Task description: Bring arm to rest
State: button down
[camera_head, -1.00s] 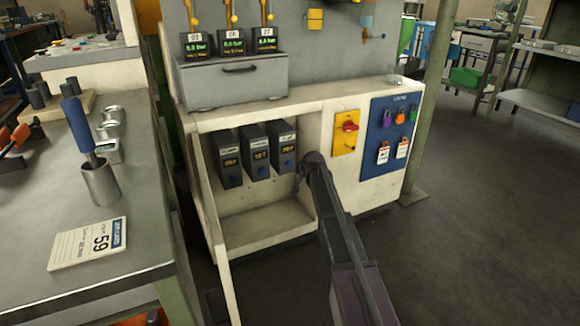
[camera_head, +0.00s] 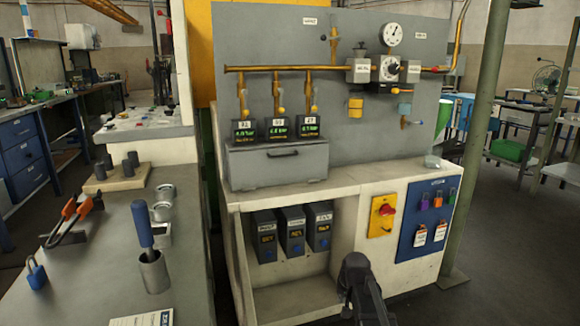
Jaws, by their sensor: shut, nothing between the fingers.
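The dark end of my arm with my gripper (camera_head: 356,283) shows at the bottom, right of centre, in front of the cabinet's lower part. My gripper is shut and empty; its fingers are hard to make out against the dark arm. It appears apart from the cabinet, below and right of the three dark modules (camera_head: 291,234). The rest of the arm runs out of the bottom edge.
The pale cabinet (camera_head: 375,274) carries a yellow switch plate (camera_head: 382,216) and a blue padlock board (camera_head: 427,218). A grey workbench (camera_head: 100,275) stands left, with a blue-handled tool in a metal cup (camera_head: 154,272).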

jog(key=s+r+n+g+h+p, duration=0.1)
jog(key=s+r+n+g+p, duration=0.25)
jog(key=s, duration=1.55)
notch_tip(320, 180, up, 39)
jog(key=w+m+p, duration=0.1)
jog(key=p, duration=3.7)
jog(key=shift+d+f+m, duration=0.15)
jog(key=shift+d+m, duration=0.15)
jog(key=shift+m, duration=0.05)
jog(key=shift+w, duration=0.1)
